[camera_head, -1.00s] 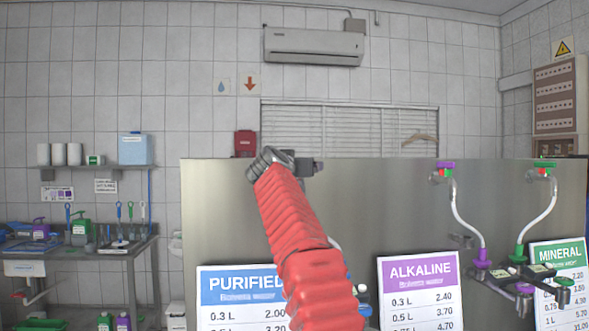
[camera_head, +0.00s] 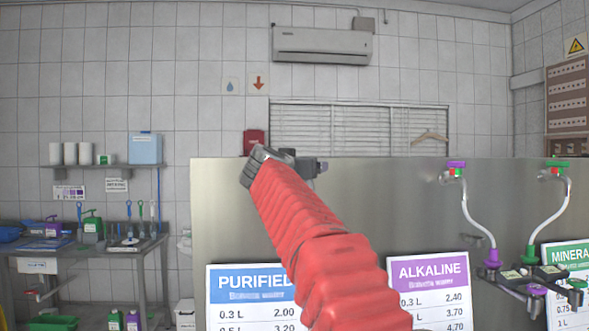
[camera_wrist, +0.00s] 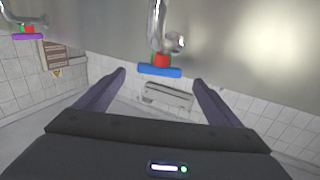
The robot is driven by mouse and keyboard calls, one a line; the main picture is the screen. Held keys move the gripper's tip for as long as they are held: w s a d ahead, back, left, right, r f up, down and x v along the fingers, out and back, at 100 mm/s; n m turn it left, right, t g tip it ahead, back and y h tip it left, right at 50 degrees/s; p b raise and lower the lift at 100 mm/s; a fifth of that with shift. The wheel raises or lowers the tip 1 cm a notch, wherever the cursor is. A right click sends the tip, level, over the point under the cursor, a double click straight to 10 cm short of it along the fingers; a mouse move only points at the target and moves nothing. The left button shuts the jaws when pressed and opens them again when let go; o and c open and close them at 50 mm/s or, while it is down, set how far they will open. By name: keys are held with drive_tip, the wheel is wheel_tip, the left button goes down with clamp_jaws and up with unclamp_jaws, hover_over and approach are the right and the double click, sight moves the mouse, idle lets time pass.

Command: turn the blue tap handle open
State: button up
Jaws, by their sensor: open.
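The blue tap handle (camera_wrist: 160,71) is a flat bar with a red hub (camera_wrist: 162,60) on a metal tap (camera_wrist: 158,25) in the wrist view. My gripper (camera_wrist: 159,78) is open, with one dark finger on each side of the handle. The handle lies near the level of the fingertips, with a gap on both sides. I cannot tell how far it is in depth. In the head view my red arm hides the blue handle, and the gripper end (camera_head: 266,165) shows dark in front of the steel panel (camera_head: 390,205).
A purple-handled tap (camera_head: 455,168) and a green-handled tap (camera_head: 555,168) with hoses are on the panel's right. The purple one also shows in the wrist view (camera_wrist: 28,37). PURIFIED (camera_head: 250,285) and ALKALINE (camera_head: 428,271) price signs sit low on the panel. A shelf and bench (camera_head: 100,245) stand left.

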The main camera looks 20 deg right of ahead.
drive_tip(key=v, duration=0.6)
drive_tip(key=shift+s, duration=0.15)
drive_tip(key=shift+a+f, duration=0.1)
drive_tip(key=s+a+f+n+g+y, duration=0.2)
drive_tip(key=s+a+f+g+y, duration=0.1)
drive_tip(key=s+f, duration=1)
drive_tip(key=s+a+f+n+g+y, duration=0.2)
drive_tip(key=s+f+g+y, duration=0.1)
drive_tip(key=s+f, duration=1.1)
drive_tip(key=s+a+f+n+g+y, duration=0.2)
drive_tip(key=s+a+f+g+y, duration=0.1)
drive_tip(key=s+f, duration=1)
wheel_tip(320, 180, down, 6)
drive_tip(key=shift+s+a+f+n+y, duration=0.15)
drive_tip(key=shift+a+n+y, duration=0.15)
drive_tip(key=shift+n+y, duration=0.15)
drive_tip(key=shift+c, duration=0.5)
